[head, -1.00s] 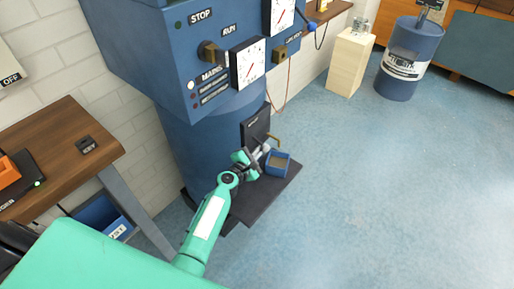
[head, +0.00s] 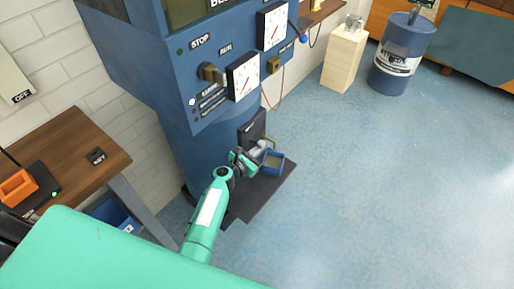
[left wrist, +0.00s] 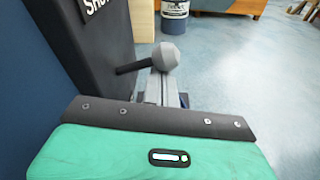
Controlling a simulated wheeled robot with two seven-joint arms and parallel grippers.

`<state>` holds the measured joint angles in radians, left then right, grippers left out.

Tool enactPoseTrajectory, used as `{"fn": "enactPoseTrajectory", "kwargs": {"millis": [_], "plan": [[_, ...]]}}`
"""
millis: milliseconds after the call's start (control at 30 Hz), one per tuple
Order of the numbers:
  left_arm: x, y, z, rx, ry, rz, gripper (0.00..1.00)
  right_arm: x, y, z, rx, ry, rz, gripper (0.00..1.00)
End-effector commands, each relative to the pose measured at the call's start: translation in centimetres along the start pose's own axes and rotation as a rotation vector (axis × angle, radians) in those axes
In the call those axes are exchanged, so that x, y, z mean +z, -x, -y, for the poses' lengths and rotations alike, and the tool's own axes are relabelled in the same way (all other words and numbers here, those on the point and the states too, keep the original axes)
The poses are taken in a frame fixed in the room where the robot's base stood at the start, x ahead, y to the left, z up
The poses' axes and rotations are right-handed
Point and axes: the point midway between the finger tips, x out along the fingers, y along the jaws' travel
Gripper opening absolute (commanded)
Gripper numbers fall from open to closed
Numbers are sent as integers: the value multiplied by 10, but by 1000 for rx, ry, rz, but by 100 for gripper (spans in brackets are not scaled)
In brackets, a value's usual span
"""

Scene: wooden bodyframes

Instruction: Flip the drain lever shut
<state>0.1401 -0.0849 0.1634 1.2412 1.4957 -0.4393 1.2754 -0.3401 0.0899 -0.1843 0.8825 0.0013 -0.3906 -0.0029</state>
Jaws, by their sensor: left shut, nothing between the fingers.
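The drain lever appears in the left wrist view as a dark rod with a grey rounded knob (left wrist: 167,56), sticking out from the black panel (left wrist: 92,45). The panel carries a partly cut-off label that seems to read "SHUT". In the head view the panel (head: 252,127) stands low on the blue machine. My left gripper (head: 257,152) is in front of it, its grey fingers shut and empty. In the left wrist view the fingers (left wrist: 155,88) lie just below the knob; I cannot tell whether they touch. My arm and gripper partly hide the lever in the head view. My right gripper is not in view.
A blue open container (head: 274,164) sits on the dark base plate (head: 262,190), right of my gripper. The blue machine (head: 190,150) rises behind. A wooden table (head: 75,150) stands at left. The floor (head: 390,190) to the right is clear.

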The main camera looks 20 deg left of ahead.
Motion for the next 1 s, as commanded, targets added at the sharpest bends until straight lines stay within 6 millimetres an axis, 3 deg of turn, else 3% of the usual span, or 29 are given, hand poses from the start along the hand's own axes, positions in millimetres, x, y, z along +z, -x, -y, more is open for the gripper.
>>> {"fn": "enactPoseTrajectory", "kwargs": {"millis": [200, 400, 1000], "plan": [[10, 1, -2, -22, 126, 1, 0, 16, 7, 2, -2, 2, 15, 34], [12, 2, -3, -21, 122, 1, 0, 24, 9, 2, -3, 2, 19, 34], [13, 2, -4, -21, 119, 1, 0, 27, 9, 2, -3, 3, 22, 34]]}}
